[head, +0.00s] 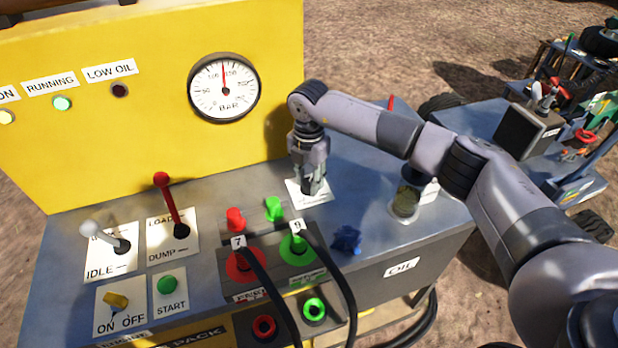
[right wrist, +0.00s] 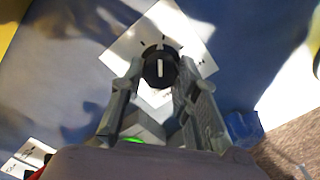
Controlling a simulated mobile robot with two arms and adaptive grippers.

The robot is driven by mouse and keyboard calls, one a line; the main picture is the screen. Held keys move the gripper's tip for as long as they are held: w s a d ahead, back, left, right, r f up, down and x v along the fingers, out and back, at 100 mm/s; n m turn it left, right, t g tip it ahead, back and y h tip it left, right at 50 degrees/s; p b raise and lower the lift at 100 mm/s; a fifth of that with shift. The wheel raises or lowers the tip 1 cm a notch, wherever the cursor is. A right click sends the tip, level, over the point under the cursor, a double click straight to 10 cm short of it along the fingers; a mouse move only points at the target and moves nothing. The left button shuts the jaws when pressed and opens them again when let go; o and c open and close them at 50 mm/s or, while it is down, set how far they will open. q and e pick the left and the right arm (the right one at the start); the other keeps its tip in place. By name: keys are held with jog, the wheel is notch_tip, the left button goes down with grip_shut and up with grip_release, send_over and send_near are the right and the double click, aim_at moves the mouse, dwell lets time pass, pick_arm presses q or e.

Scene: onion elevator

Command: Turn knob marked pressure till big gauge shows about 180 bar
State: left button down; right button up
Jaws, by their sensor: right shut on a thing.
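The big gauge (head: 224,88), white with a black rim, is on the yellow panel. Its red needle points almost straight up; the small numbers are too blurred to read surely. My right gripper (head: 313,188) reaches down over a white label card (head: 297,194) on the console top and hides the knob there. In the right wrist view, the black knob (right wrist: 160,66) with a white pointer line sits on the card between the fingers of my right gripper (right wrist: 160,78), which is shut on it. The pointer line runs nearly straight up and down. My left gripper is not in view.
Red lever (head: 170,205), white lever (head: 105,236), yellow switch (head: 116,299) and green start button (head: 167,284) are at left. Hose couplings (head: 245,265), a blue star-shaped piece (head: 346,240) and a jar (head: 405,200) are nearby. A cluttered cart (head: 480,125) stands right.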

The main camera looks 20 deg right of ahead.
aim_at(308, 181)
jog(key=m, duration=0.3)
jog(key=shift+w+r+m, duration=0.2)
jog(key=shift+m, duration=0.1)
dwell(0.3)
jog(key=o, duration=1.2)
jog(key=shift+s+f, duration=0.1)
jog(key=shift+f, duration=0.05)
jog(key=shift+c, duration=0.2)
notch_tip(308, 181, up, 12)
